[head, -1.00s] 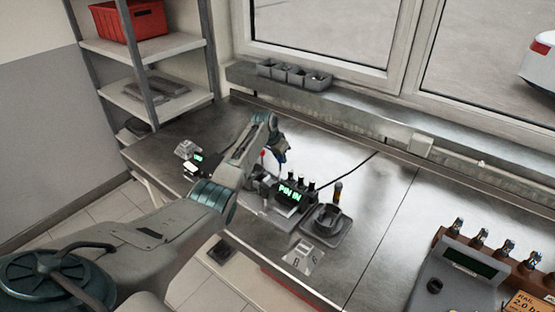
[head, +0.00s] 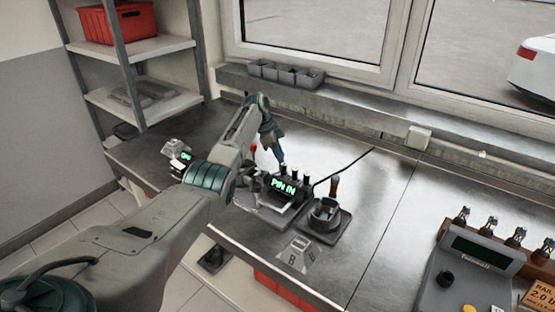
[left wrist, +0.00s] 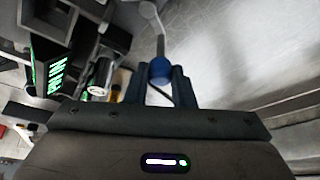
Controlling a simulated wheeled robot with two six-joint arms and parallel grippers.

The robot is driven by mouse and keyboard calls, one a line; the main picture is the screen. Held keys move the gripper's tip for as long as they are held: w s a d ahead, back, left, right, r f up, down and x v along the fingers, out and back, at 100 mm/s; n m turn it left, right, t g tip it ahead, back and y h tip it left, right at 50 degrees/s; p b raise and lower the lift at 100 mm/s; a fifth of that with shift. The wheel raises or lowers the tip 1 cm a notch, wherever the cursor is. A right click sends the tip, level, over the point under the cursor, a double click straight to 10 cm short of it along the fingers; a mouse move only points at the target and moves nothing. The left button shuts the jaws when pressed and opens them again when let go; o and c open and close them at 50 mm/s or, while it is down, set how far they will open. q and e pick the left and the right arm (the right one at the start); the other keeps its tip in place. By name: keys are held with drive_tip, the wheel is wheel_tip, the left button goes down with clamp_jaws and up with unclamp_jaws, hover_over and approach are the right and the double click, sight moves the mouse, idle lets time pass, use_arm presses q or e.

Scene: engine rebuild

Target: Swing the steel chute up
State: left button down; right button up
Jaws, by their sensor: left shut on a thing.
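My left gripper (head: 281,158) is over the back of a small bench machine with a green-lit display (head: 284,187) reading "PIN IN". In the left wrist view its fingers (left wrist: 161,88) are closed around a blue ball knob (left wrist: 161,70) at the end of a thin grey rod (left wrist: 157,28). The display also shows at the left of that view (left wrist: 50,70). A pale metal strip (head: 292,218) lies along the machine's front; I cannot tell whether it is the steel chute. My right gripper is out of view.
A black tray with a round cup (head: 325,222) stands right of the machine. A red-knobbed lever (head: 253,149) stands at its left. A control box (head: 468,265) and a wooden rack are at the right. The metal bench (head: 375,200) between is clear.

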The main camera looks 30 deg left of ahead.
use_arm(q)
drive_tip(key=shift+s+d+m+g+b, duration=0.1)
drive_tip(key=shift+d+m+g+b, duration=0.1)
drive_tip(key=shift+m+b, duration=0.25)
drive_tip(key=shift+s+d+m+g+b, duration=0.1)
drive_tip(key=shift+m+g+b, duration=0.1)
drive_tip(key=shift+m+b, duration=0.25)
drive_tip(key=c, duration=1.3)
unclamp_jaws()
drive_tip(key=shift+o, duration=0.2)
drive_tip(key=b+v, duration=0.3)
drive_tip(key=v, duration=0.8)
drive_tip(key=shift+a, duration=0.15)
drive_tip(key=shift+f, duration=0.25)
